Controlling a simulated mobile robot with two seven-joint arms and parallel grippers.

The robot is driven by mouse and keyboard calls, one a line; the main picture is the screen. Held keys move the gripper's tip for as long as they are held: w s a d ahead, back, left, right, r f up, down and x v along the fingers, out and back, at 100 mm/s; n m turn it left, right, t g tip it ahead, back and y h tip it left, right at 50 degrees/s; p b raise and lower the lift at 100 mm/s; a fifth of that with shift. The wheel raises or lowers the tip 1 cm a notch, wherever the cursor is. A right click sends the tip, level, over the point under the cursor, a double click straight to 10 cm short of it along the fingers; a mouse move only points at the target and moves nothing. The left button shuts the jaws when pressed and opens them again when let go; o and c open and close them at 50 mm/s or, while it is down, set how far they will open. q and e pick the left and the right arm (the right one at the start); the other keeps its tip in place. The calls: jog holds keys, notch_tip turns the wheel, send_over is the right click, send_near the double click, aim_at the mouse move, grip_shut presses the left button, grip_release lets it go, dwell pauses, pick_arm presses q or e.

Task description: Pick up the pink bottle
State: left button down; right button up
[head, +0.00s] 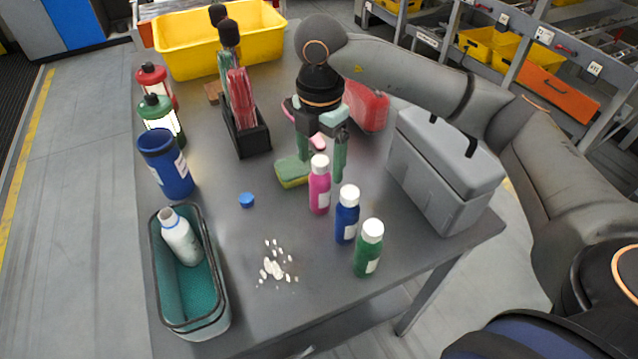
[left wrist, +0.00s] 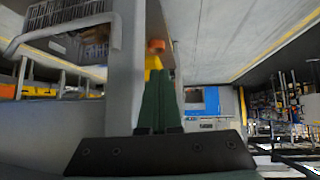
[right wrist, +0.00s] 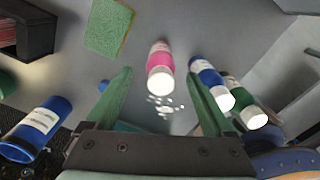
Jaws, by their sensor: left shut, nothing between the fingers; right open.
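The pink bottle (head: 319,186) with a white cap stands upright on the grey table, left of a blue bottle (head: 346,215) and a green bottle (head: 368,248). My right gripper (head: 320,170) is open, pointing down just behind the pink bottle. In the right wrist view the pink bottle (right wrist: 160,68) shows between the two green fingers of my right gripper (right wrist: 159,95), with nothing held. My left gripper (left wrist: 158,100) shows in the left wrist view, its fingers together and empty, away from the bottles.
A green-yellow sponge (head: 292,172) lies behind the pink bottle. A grey box (head: 440,175) stands to the right. A teal bin (head: 190,318) holds a white bottle (head: 181,238). White pills (head: 272,268) and a blue cap (head: 247,200) lie on the table.

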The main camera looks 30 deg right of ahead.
aim_at(320, 189)
notch_tip(320, 189, down, 8)
jog(key=shift+s+a+f+p, duration=0.1)
jog(key=shift+p, duration=0.3)
grip_shut()
dwell(0.7)
